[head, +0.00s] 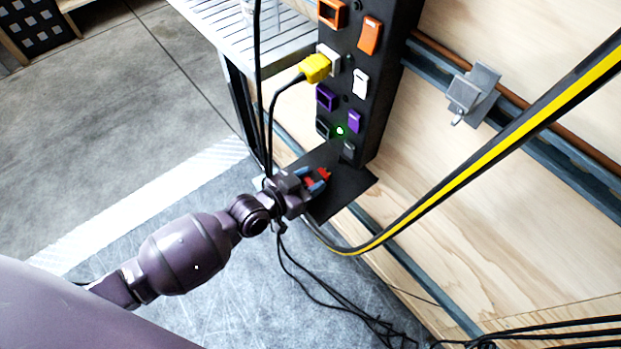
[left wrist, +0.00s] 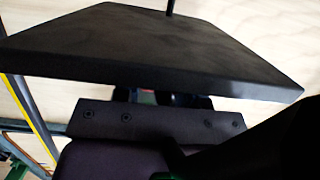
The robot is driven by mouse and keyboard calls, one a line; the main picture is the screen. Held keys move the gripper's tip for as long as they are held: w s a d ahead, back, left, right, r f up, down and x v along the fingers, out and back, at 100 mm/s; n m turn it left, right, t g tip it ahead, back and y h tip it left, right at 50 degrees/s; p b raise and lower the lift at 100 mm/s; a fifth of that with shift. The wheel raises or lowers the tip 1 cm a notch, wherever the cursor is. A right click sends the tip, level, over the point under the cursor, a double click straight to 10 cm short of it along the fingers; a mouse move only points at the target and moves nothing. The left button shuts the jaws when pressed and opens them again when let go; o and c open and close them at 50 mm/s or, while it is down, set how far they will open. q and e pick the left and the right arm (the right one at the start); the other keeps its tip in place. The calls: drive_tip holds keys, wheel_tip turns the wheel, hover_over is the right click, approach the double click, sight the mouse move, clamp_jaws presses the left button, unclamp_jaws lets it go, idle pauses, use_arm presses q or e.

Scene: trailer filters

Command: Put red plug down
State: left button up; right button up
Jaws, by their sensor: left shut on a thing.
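The red plug (head: 323,174) is between the fingers of my left gripper (head: 315,180) in the head view. The gripper is shut on it, and the fingers cover much of the plug. Both are at the black shelf (head: 345,196) at the foot of the black power strip (head: 372,90). I cannot tell whether the plug touches the shelf. In the left wrist view, the shelf (left wrist: 150,45) fills the upper part and hides most of the fingers and plug. My right gripper is not in view.
A yellow plug (head: 315,68) sits in a white socket of the strip, its black cable hanging left. A black-and-yellow strap (head: 480,155) crosses the right side. A slatted white table (head: 232,30) stands behind. Black cables (head: 330,290) lie on the floor below.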

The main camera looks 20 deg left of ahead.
use_arm(q)
drive_tip(key=shift+s+f, duration=0.1)
drive_tip(key=shift+f, duration=0.25)
drive_tip(key=o, duration=1)
drive_tip(key=shift+a+f, duration=0.1)
drive_tip(key=shift+s+f, duration=0.1)
drive_tip(key=shift+s, duration=0.05)
drive_tip(key=shift+f, duration=0.1)
drive_tip(key=shift+d+r, duration=0.2)
drive_tip(key=shift+r, duration=0.35)
drive_tip(key=shift+s+a+r+p, duration=0.15)
drive_tip(key=shift+s+r+p, duration=0.1)
drive_tip(key=shift+p, duration=0.1)
drive_tip(key=p+v, duration=0.1)
drive_tip(key=v, duration=0.6)
drive_tip(key=p+v, duration=0.1)
drive_tip(key=v, duration=0.3)
drive_tip(key=shift+a+r+p, duration=0.25)
drive_tip(key=shift+r+p, duration=0.05)
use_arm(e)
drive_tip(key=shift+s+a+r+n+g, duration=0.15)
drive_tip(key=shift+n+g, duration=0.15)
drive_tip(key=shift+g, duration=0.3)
